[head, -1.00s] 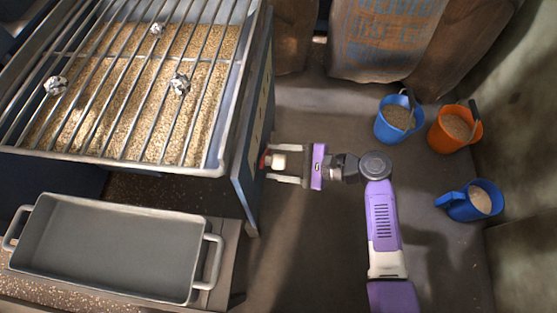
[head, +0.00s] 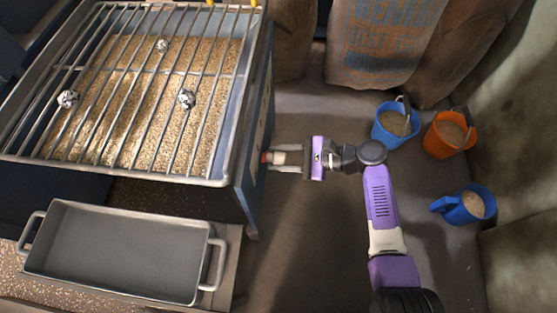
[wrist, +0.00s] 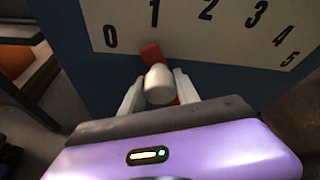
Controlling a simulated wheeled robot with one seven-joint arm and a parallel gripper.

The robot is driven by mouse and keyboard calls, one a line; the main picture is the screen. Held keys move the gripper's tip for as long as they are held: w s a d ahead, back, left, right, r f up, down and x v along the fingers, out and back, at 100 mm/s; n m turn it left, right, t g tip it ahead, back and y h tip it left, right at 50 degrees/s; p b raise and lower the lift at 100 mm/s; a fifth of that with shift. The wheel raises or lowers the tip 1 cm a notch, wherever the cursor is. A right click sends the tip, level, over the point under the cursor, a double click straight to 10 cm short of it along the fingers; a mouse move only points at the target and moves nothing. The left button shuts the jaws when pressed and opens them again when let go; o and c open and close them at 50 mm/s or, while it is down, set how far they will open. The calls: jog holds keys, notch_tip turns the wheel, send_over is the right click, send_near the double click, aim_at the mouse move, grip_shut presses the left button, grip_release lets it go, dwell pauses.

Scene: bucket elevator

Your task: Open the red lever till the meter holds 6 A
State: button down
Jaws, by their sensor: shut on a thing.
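The red lever (wrist: 150,53) shows in the wrist view on a dark blue panel, with a pale knob (wrist: 157,84) at its near end. Its red tip points just under the 1 of a white scale plate (wrist: 190,38) marked 0 to 5. My gripper (wrist: 160,92) has one pale finger on each side of the knob and is shut on it. In the head view my gripper (head: 271,158) reaches left to the side of the hopper, where a bit of red (head: 265,157) shows. No meter can be made out.
The hopper's grate (head: 130,172) covers grain, with several crumpled silvery lumps on it. A grey tray (head: 115,250) sits below it. Blue buckets (head: 390,130) (head: 470,205) and an orange bucket (head: 447,140) stand right of my arm. Sacks (head: 380,40) stand behind.

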jog(key=shift+w+r+m, duration=0.35)
jog(key=shift+w+m, duration=0.05)
jog(key=shift+w, duration=0.35)
jog(key=c, duration=0.9)
grip_release()
jog(key=shift+d+p, duration=0.15)
jog(key=shift+p, duration=0.15)
jog(key=p+v, duration=0.2)
jog(key=v, duration=0.5)
jog(key=shift+d+p, duration=0.3)
jog(key=shift+p, duration=0.1)
jog(key=shift+r, duration=0.1)
